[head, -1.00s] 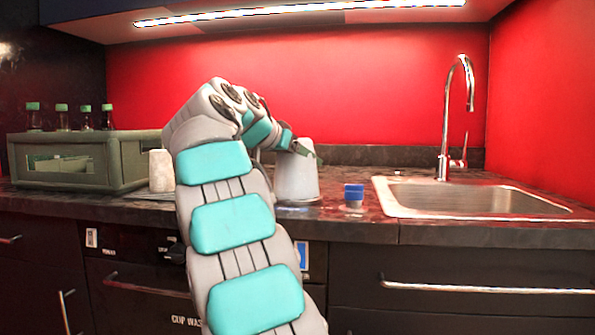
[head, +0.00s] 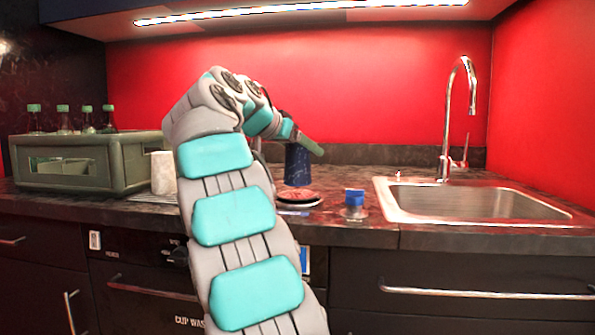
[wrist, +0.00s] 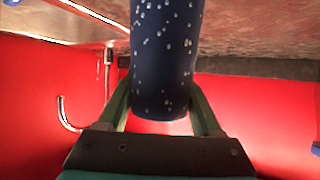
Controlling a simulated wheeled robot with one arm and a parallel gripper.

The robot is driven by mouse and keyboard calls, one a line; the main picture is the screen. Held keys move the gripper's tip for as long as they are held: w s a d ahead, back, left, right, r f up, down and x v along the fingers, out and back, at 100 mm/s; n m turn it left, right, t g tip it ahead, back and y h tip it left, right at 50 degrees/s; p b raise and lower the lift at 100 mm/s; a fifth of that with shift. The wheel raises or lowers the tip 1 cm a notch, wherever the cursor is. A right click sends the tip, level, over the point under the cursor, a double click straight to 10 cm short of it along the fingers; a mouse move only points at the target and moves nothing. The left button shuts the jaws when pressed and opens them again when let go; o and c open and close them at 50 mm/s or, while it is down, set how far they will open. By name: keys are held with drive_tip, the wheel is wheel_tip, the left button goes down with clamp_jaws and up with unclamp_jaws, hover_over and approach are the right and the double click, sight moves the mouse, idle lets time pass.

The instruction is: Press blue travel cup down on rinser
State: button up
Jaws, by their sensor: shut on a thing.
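The blue travel cup (head: 297,165) is upright just above the round rinser (head: 299,197), with a slim gap seeming to show between them. The rinser has a dark rim and a reddish top. My gripper (head: 308,146) is shut on the cup near its upper end. In the wrist view, which is upside down, the dark blue cup (wrist: 165,60) is dotted with pale droplets. The green fingers of my gripper (wrist: 161,90) lie on both sides of it. The cup's lower end is out of the wrist view.
A small blue-topped item (head: 354,203) stands right of the rinser. Farther right are the sink (head: 470,203) and tall faucet (head: 446,130). A green-grey crate (head: 70,165) with bottles and a pale cup (head: 163,173) stand at the left. A red wall (head: 370,90) rises behind.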

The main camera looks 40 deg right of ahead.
drive_tip(key=shift+r+p, duration=2.35)
drive_tip(key=shift+r, duration=0.55)
